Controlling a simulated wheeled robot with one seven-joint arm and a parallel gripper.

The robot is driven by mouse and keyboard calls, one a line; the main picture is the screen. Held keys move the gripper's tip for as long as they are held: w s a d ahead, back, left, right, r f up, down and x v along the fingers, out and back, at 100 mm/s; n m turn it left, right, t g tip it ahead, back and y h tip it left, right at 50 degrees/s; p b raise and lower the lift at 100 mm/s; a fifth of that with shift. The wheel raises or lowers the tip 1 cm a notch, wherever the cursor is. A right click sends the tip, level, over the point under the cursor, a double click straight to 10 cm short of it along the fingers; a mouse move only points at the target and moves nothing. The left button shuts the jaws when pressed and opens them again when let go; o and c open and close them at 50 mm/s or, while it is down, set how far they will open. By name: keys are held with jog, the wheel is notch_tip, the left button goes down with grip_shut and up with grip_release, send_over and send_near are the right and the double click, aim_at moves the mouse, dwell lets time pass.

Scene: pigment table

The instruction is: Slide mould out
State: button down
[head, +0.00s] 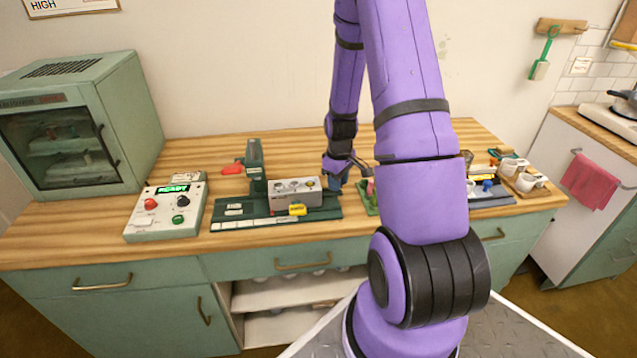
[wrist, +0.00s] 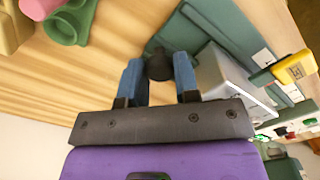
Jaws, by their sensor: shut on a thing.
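The mould looks to be the grey metal block (head: 292,192) with round marks on top. It sits on the dark green base (head: 325,213) of the green press (head: 255,165). In the wrist view the grey block (wrist: 226,82) is right of my fingers. My gripper (head: 335,183) is at the right end of the block. Its blue fingers (wrist: 160,78) are shut on a dark round knob (wrist: 160,66). Whether the knob joins the block is hidden.
A yellow tag (head: 297,209) is at the block's front. A control box (head: 167,210) reading READY stands left, beside a green oven (head: 75,125). Right of my gripper are a green and pink item (wrist: 70,20) and white cups (head: 525,182). The counter front (head: 90,240) is clear.

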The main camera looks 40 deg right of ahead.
jog(key=shift+s+d, duration=0.45)
jog(key=shift+d, duration=0.15)
jog(key=shift+s+d, duration=0.4)
jog(key=shift+d, duration=0.2)
jog(key=c, duration=0.9)
grip_release()
jog(key=shift+s+d, duration=0.1)
jog(key=shift+d, duration=0.05)
jog(key=shift+o, duration=0.2)
jog(key=shift+r, duration=0.55)
notch_tip(320, 180, up, 10)
jog(key=shift+f, duration=0.15)
